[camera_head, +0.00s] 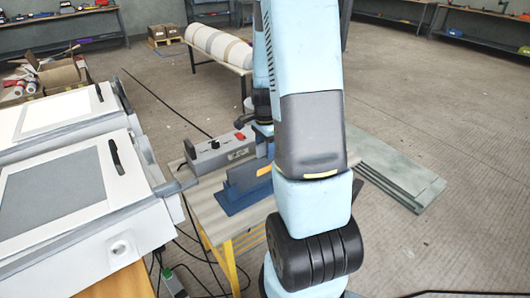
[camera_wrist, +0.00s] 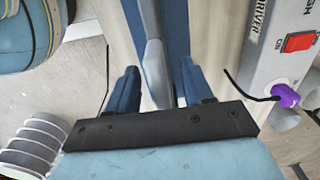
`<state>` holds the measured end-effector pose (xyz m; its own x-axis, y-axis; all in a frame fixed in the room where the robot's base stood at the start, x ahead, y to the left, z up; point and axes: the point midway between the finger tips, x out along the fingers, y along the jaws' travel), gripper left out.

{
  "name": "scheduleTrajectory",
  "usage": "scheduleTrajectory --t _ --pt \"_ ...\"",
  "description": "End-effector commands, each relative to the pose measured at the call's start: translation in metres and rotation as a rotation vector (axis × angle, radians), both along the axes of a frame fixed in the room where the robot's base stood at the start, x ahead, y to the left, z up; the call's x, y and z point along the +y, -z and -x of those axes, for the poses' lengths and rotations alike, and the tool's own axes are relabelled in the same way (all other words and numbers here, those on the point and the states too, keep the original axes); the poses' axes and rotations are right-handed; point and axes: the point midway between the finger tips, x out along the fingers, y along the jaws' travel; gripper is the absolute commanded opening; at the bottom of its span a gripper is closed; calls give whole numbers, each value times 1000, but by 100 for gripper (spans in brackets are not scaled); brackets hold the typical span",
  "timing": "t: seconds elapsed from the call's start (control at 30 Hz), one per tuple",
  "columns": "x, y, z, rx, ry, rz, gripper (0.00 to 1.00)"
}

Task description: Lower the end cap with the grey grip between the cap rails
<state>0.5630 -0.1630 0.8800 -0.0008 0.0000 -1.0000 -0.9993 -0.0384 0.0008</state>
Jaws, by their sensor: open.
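My gripper (camera_wrist: 158,68) shows in the wrist view with its two blue fingers apart. A grey grip (camera_wrist: 154,60) runs between them, with a gap to the left finger; contact on the right is unclear. The grip lies along a blue part (camera_wrist: 175,35), which looks like the end cap. In the head view, an upright blue plate (camera_head: 245,181) stands on a flat blue base on the worktable, partly hidden by my arm. I cannot tell from there where the grey grip is. The cap rails cannot be made out clearly in either view.
A grey control box (camera_head: 219,152) with a red switch stands beside the blue plate on the worktable (camera_head: 207,213). White moulds (camera_head: 120,222) fill the left. Flat grey-green sheets (camera_head: 395,170) lie on the floor at right.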

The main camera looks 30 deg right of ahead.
Motion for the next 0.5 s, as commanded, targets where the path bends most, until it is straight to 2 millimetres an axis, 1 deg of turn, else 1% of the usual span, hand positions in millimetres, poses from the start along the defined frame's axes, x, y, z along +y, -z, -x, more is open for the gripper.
scheduleTrajectory --t 0.03,0.5 --pt "0 -9 -1 -3 -1 1 51" --pt "0 -90 -1 -3 -1 1 51"
